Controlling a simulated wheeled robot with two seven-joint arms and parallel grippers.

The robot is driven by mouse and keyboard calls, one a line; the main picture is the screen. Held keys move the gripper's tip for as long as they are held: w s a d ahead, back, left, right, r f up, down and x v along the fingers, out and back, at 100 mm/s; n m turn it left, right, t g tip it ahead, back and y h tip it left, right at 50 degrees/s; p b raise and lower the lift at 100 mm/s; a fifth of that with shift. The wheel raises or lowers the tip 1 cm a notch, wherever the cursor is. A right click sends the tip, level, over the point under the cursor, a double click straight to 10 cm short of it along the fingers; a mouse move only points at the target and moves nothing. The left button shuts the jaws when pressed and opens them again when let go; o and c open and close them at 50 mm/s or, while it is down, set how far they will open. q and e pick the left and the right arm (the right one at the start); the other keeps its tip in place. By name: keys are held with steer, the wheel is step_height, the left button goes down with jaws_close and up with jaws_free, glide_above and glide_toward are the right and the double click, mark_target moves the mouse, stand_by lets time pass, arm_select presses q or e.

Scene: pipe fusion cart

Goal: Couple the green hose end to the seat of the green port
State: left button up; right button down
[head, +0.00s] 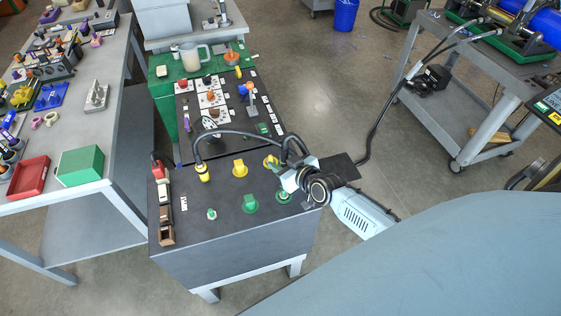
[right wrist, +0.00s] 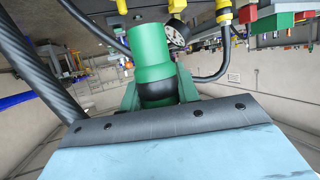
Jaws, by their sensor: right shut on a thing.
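My right gripper (head: 285,178) is above the right side of the dark cart top (head: 228,213) and shut on the green hose end. In the right wrist view the green hose end (right wrist: 150,58) is a thick green cylinder with a black band. In the head view it is mostly hidden by the gripper. A green fitting (head: 251,204) stands on the cart top left of the gripper. Another green fitting (head: 284,196) sits just below the gripper, and a small pale-green one (head: 212,214) is further left. I cannot tell which is the port's seat. My left gripper is not in view.
A black hose (head: 235,133) arcs over the cart from a yellow hose end (head: 203,172). A yellow fitting (head: 240,168) stands behind the green ones. A red-and-brown row of parts (head: 165,205) lines the cart's left edge. A grey table (head: 100,195) stands left.

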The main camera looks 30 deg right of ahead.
steer(key=shift+f+b, duration=2.5)
steer(key=shift+f, duration=0.3)
steer(key=shift+f+b, duration=1.8)
steer(key=shift+f, duration=0.3)
steer(key=c, duration=0.9)
jaws_free()
steer(key=shift+c, duration=0.2)
steer(key=p+v, duration=0.2)
steer(key=v, duration=1.1)
steer(key=shift+s, duration=0.25)
